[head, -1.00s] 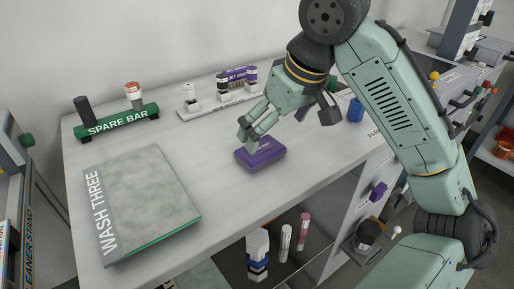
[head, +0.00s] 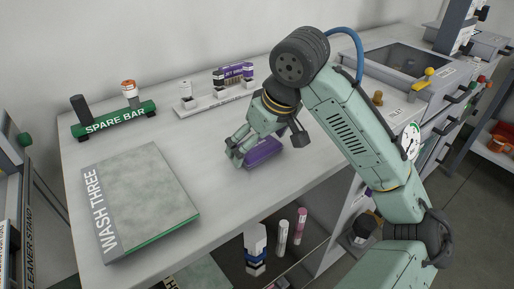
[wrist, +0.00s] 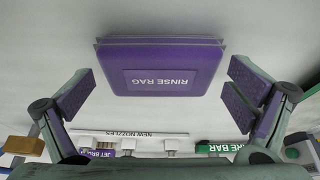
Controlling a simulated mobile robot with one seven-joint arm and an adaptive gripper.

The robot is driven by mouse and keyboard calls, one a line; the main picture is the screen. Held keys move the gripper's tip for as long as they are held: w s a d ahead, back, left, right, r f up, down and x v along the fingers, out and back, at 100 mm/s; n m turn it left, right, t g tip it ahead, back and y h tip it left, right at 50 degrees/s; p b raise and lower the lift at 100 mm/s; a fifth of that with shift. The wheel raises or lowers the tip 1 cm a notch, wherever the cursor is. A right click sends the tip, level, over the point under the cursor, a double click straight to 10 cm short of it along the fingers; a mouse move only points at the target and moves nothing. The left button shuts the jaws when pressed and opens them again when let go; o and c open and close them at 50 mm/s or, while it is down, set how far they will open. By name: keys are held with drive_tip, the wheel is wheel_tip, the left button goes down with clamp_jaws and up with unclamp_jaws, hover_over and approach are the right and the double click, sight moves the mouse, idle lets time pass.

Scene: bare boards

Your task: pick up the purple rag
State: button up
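The purple rag (head: 265,151) is a folded block lying flat on the white bench top, near its front edge. In the wrist view the rag (wrist: 160,58) carries the words "RINSE RAG", which appear upside down. My gripper (head: 241,150) is low over the bench at the rag and hides part of it in the head view. In the wrist view my gripper (wrist: 160,90) is open, with one purple-padded finger on either side of the rag. Gaps show between both fingers and the rag, so it is not gripped.
A grey "WASH THREE" board (head: 148,200) lies to the left. A green "SPARE BAR" rack (head: 114,121) and a white nozzle rack (head: 215,99) stand at the back. A sink (head: 405,60) is at the right. Bottles stand on the shelf below. The bench around the rag is clear.

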sight(259, 146)
drive_tip(key=c, duration=0.9)
drive_tip(key=shift+o, duration=0.2)
drive_tip(key=shift+r, duration=0.1)
drive_tip(key=shift+r, duration=0.15)
wheel_tip(259, 146, up, 3)
drive_tip(key=shift+r+b, duration=0.1)
drive_tip(key=shift+b, duration=0.25)
drive_tip(key=s+d+r+b, duration=0.1)
drive_tip(key=s+d+b, duration=0.1)
drive_tip(key=s, duration=1.3)
drive_tip(key=shift+s+d+r+b, duration=0.15)
drive_tip(key=shift+s+d+b, duration=0.2)
drive_tip(key=shift+d, duration=0.4)
